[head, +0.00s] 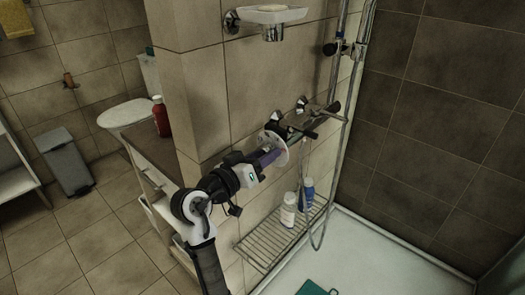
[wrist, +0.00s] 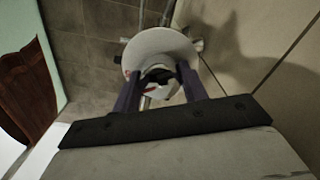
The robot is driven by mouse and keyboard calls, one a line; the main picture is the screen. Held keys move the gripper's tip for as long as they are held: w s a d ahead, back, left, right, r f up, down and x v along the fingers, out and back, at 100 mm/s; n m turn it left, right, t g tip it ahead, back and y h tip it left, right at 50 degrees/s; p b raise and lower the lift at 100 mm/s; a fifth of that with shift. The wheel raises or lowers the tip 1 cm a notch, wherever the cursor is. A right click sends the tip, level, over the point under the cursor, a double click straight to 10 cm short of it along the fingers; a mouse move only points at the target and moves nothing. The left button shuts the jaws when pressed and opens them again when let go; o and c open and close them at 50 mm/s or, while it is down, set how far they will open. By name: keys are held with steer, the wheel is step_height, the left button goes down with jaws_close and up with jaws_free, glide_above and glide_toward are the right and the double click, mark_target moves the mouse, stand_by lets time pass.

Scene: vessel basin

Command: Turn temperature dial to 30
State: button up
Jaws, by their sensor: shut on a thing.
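The temperature dial (head: 276,150) is a pale round disc at the left end of the shower mixer on the tiled wall. In the wrist view the dial disc (wrist: 160,45) is straight ahead, with a dark and white knob bearing a red mark in front of it. My gripper (head: 268,158) reaches the dial from the left, and its purple fingers are shut on the knob. In the wrist view my gripper (wrist: 159,82) has one finger on each side of the knob. The scale numbers cannot be read.
The mixer's metal levers (head: 328,112) and shower pipe (head: 345,90) are close right of the dial. A wire shelf (head: 265,245) with a white bottle (head: 288,210) and a blue bottle (head: 307,192) is below. A soap dish (head: 268,14) is above.

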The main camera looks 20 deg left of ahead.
steer(key=n+p, duration=0.2)
steer(key=n, duration=0.1)
steer(key=n+p, duration=0.1)
steer(key=p, duration=0.1)
steer(key=shift+r+n, duration=0.25)
steer(key=shift+n, duration=0.15)
steer(key=n+p, duration=0.4)
steer(key=shift+n, duration=0.3)
steer(key=shift+n+p, duration=1.15)
steer(key=shift+n, duration=0.05)
steer(key=shift+f+n+p, duration=0.2)
steer(key=shift+n+p, duration=0.3)
steer(key=shift+n, duration=1)
steer(key=o, duration=1)
steer(key=b+v, duration=0.4)
steer(key=v, duration=1)
